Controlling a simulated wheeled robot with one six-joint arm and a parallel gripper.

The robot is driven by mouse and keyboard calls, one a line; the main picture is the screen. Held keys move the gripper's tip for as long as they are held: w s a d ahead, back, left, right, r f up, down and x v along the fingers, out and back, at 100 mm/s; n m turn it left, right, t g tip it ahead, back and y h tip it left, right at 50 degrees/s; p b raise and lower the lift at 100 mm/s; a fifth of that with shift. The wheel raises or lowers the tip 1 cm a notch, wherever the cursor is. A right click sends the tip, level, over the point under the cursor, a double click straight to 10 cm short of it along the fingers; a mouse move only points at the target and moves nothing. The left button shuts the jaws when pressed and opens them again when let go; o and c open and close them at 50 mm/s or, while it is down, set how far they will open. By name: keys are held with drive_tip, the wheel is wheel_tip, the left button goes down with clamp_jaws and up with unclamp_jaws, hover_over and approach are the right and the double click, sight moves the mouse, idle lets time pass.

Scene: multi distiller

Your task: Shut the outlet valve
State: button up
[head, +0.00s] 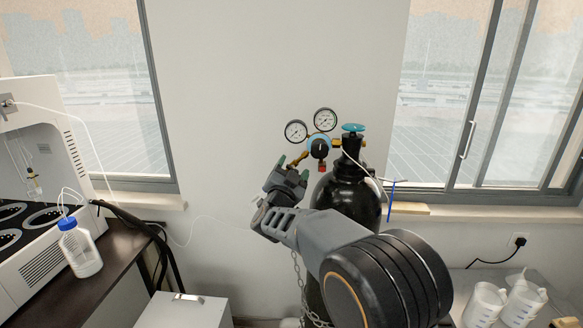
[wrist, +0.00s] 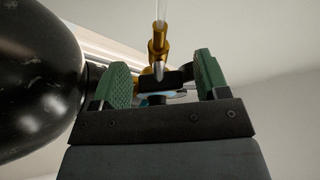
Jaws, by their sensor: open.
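The black gas cylinder (head: 345,198) stands upright against the wall in the head view. Its regulator (head: 319,147) has two round gauges and a brass outlet fitting (head: 296,149) on the left side. A teal handwheel (head: 352,127) tops the cylinder. My gripper (head: 293,167) is open just below and left of the regulator, near the brass outlet. In the wrist view, a small black handle (wrist: 178,76), which looks like the outlet valve, shows between the spread green-padded jaws (wrist: 163,74), below a brass fitting (wrist: 158,42). I cannot tell whether either pad touches it.
A white instrument (head: 40,190) and a blue-capped bottle (head: 80,248) are on the dark bench at left. A white box (head: 185,311) is low at front left. White jugs (head: 505,303) stand at right. A thin clear tube crosses the wall. A chain hangs by the cylinder.

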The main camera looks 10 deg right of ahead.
drive_tip(key=shift+w, duration=0.1)
drive_tip(key=c, duration=0.9)
drive_tip(key=shift+f+m+b, duration=0.2)
drive_tip(key=shift+m+b, duration=0.2)
drive_tip(key=shift+b, duration=0.3)
drive_tip(key=shift+m+g+b, duration=0.3)
drive_tip(key=shift+m+b, duration=0.25)
drive_tip(key=shift+m, duration=0.05)
drive_tip(key=shift+r+m+g+h+b, duration=0.25)
drive_tip(key=shift+m+g+h+b, duration=0.15)
drive_tip(key=shift+m, duration=0.4)
drive_tip(key=o, duration=0.9)
